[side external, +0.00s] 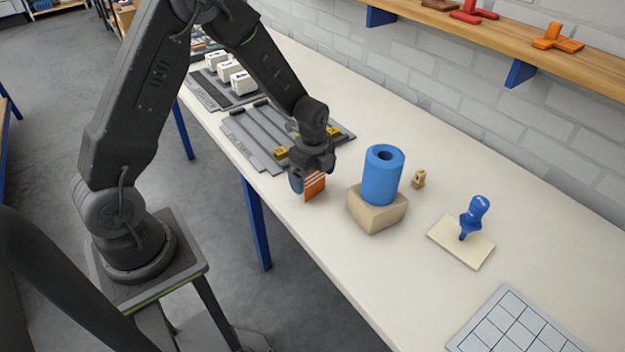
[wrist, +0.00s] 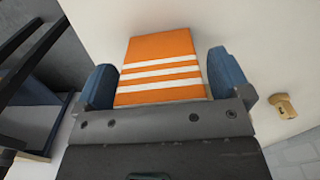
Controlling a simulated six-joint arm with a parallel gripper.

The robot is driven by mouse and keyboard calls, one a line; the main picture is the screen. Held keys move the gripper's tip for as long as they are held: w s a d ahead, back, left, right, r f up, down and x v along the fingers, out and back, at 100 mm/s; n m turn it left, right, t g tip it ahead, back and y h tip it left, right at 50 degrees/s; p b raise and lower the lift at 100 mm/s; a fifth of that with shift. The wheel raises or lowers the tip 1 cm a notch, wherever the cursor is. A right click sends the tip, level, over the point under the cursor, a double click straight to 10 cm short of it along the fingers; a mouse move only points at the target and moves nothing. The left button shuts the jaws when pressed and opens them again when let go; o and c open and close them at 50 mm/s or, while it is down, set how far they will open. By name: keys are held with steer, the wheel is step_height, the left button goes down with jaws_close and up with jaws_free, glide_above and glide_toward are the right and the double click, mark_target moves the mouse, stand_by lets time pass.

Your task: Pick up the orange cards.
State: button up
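The orange cards (wrist: 160,55) form a flat block with white stripes. In the side external view the orange cards (side external: 315,187) show below my gripper (side external: 308,183), near the table's front edge. The upper part of the block is hidden by my gripper. I cannot tell whether the fingers press on it, or whether its lower edge touches the table.
Right of my gripper, a blue cylinder (side external: 382,172) stands on a tan block (side external: 377,211). A small wooden piece (side external: 418,179) stands behind it. A blue-handled tool (side external: 473,215) rests on a cream pad (side external: 461,243). A grey grooved tray (side external: 262,135) lies behind my gripper.

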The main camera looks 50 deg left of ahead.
steer(key=c, duration=0.8)
steer(key=shift+r, duration=0.1)
